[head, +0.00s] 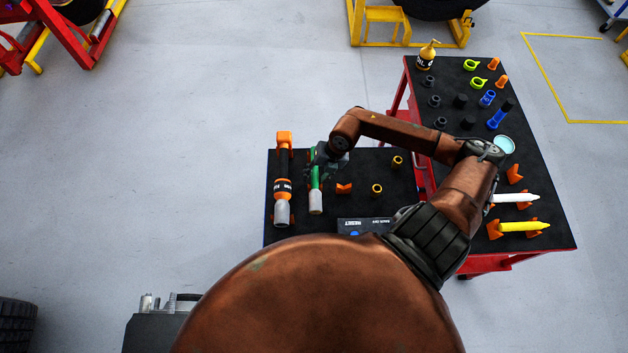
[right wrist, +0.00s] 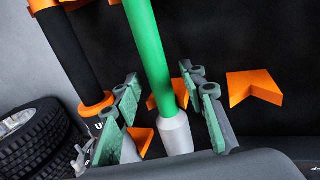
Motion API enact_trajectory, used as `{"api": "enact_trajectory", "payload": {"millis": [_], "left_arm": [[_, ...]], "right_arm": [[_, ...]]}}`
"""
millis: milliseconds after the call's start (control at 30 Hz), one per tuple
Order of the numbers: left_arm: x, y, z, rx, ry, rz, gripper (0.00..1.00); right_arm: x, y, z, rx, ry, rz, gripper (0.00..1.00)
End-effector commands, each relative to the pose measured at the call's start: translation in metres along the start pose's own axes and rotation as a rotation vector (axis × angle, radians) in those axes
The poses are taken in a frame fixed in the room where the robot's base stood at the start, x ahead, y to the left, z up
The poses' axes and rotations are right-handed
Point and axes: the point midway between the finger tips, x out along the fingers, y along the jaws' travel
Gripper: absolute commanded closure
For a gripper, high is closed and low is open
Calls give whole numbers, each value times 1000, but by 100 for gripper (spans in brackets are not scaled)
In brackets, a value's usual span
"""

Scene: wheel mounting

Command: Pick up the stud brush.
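The stud brush, with a green handle and a pale grey end (head: 316,202), lies on the black mat of the small table, beside a larger orange, black and grey tool (head: 283,185). My right gripper (head: 318,172) is over the green handle and hides part of it. In the right wrist view, the green handle (right wrist: 150,55) passes between the two green-grey fingers (right wrist: 165,105). The fingers stand apart, with a gap on both sides of the brush, so the gripper is open. My left gripper is not in view.
Orange holders (right wrist: 252,88) stand close to the brush. Two brass-coloured rings (head: 398,162) and a dark box (head: 362,226) are on the same mat. A red cart (head: 545,195) to the right carries markers, a bottle and several small parts.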

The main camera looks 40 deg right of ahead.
Motion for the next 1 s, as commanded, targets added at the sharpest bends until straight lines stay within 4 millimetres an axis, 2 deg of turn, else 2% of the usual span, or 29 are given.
{"api": "enact_trajectory", "payload": {"millis": [167,733,1000], "left_arm": [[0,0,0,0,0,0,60],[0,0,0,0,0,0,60],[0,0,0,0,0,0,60]], "right_arm": [[0,0,0,0,-1,1,62],[0,0,0,0,-1,1,100],[-1,1,0,0,-1,2,100]]}}
